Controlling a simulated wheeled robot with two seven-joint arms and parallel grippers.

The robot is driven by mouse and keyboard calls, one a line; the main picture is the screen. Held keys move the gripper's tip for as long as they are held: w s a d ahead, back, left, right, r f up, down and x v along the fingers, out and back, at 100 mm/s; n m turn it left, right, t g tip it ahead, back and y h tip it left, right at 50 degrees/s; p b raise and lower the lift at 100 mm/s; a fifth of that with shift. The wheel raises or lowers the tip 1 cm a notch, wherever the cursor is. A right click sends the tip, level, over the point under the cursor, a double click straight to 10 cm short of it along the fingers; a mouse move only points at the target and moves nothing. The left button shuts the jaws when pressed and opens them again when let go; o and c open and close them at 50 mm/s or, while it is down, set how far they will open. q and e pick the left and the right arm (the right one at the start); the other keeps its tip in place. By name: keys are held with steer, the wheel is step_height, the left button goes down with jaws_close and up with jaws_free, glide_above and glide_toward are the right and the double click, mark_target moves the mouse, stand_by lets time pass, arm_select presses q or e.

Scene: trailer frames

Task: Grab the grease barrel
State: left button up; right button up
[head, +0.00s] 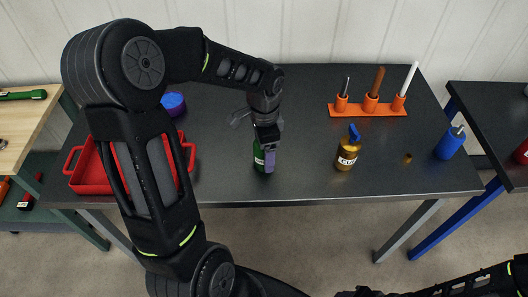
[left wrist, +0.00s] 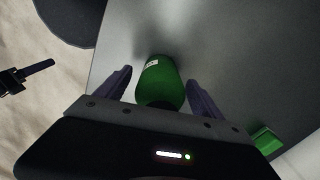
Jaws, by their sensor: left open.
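A green barrel-shaped container (head: 259,158) with a white label stands near the front edge of the dark table, partly hidden by my left gripper (head: 267,155). The left wrist view shows this green container (left wrist: 160,82) between the two spread fingers of my left gripper (left wrist: 160,92), with gaps on both sides. The gripper is open around it. A yellow-brown labelled bottle (head: 348,156) with a blue top stands to its right. In the head view, part of my right arm shows at the bottom right; its jaw state is unclear.
A red tray (head: 84,178) and a round blue-purple object (head: 173,103) are at left. An orange rack (head: 368,109) holds upright rods at the back. A blue container (head: 450,143) stands at right. A small green block (left wrist: 265,138) shows in the left wrist view.

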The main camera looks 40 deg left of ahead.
arm_select(q)
steer(key=shift+c, duration=0.5)
steer(key=c, duration=1.5)
